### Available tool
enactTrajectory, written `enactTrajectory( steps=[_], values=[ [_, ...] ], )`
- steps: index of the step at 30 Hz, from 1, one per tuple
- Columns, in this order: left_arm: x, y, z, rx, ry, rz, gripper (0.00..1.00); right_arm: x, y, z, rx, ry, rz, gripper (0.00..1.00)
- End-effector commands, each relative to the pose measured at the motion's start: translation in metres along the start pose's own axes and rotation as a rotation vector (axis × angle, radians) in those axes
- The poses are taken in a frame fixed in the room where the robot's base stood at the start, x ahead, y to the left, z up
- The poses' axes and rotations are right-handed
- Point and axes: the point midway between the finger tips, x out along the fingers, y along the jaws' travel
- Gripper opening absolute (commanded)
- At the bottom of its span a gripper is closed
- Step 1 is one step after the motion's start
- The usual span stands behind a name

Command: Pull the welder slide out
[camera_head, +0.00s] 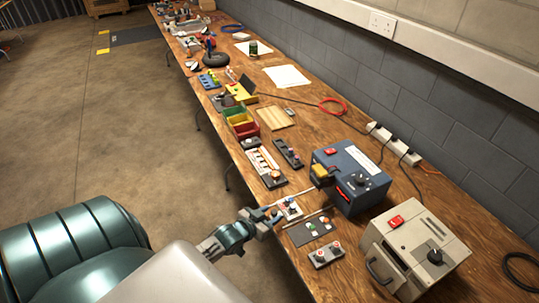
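A blue box machine (352,182) with a red switch, a black dial and a yellow part on its front stands on the wooden bench; I take it to be the welder. A small light plate (291,209) with coloured bits lies left of it, and thin rods reach between them. I cannot tell for sure which part is the slide. My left gripper (272,216) is at the bench's near edge, beside or at this plate. Its fingers are too small to tell whether they are open or touch anything. My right gripper is not in view.
A beige box (412,250) with a handle stands right of the blue one. A dark board (308,230) and a grey button box (326,254) lie near the front edge. Coloured bins (241,122) stand farther along. A power strip (393,144) lies by the wall.

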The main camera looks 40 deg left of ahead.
Motion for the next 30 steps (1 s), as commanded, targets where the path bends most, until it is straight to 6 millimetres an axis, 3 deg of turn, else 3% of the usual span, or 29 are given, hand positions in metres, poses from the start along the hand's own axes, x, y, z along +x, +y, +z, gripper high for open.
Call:
enactTrajectory(
  steps=[7,21,30],
  values=[
    [-0.012,0.0,-0.001,0.001,-0.001,0.0,0.43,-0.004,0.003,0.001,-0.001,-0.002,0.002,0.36],
    [-0.083,-0.001,0.001,0.005,-0.002,0.001,0.43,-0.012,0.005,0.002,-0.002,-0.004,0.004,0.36],
    [-0.105,-0.001,0.001,0.002,0.0,0.0,0.43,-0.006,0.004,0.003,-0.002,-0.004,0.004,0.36]
  ],
)
